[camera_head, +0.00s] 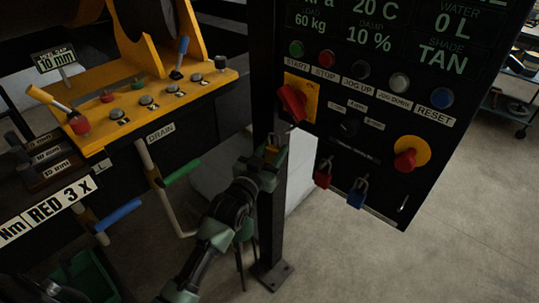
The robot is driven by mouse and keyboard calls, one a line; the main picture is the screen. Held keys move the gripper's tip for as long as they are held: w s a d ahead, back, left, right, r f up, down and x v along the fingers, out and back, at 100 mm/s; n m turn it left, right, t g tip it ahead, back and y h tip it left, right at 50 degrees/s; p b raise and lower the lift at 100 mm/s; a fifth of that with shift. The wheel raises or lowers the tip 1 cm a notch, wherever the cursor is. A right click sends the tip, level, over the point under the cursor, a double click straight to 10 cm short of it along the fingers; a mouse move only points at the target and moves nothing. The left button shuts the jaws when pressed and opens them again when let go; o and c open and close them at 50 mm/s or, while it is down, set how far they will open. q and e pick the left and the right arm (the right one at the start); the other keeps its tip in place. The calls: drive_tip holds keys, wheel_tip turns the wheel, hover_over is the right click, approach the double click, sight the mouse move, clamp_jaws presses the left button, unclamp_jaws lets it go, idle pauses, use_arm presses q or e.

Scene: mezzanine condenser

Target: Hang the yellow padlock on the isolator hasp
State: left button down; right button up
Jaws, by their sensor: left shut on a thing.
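The isolator (293,101) is a red rotary handle on a yellow plate, at the left side of the black control panel. Its hasp is small and dark here and I cannot make it out clearly below the handle. My left gripper (274,153) is just below and left of the isolator, in front of the dark post. It is shut on the yellow padlock (271,148), which is partly hidden by the fingers. I cannot tell whether the padlock's shackle touches the hasp. My right gripper is out of view.
A red emergency knob (405,159) sits to the right. A yellow lever console (150,101) and drain pipes with a green handle (182,171) stand left.

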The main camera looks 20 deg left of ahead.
use_arm(q)
drive_tip(key=w+d+f+b, duration=0.1)
drive_tip(key=w+d+b, duration=0.1)
drive_tip(key=w+b, duration=0.2)
drive_tip(key=shift+w+d+f, duration=0.15)
drive_tip(key=shift+w+d, duration=0.15)
drive_tip(key=shift+w, duration=1.15)
drive_tip(key=shift+f, duration=0.1)
drive_tip(key=c, duration=0.8)
unclamp_jaws()
drive_tip(key=shift+o, duration=0.2)
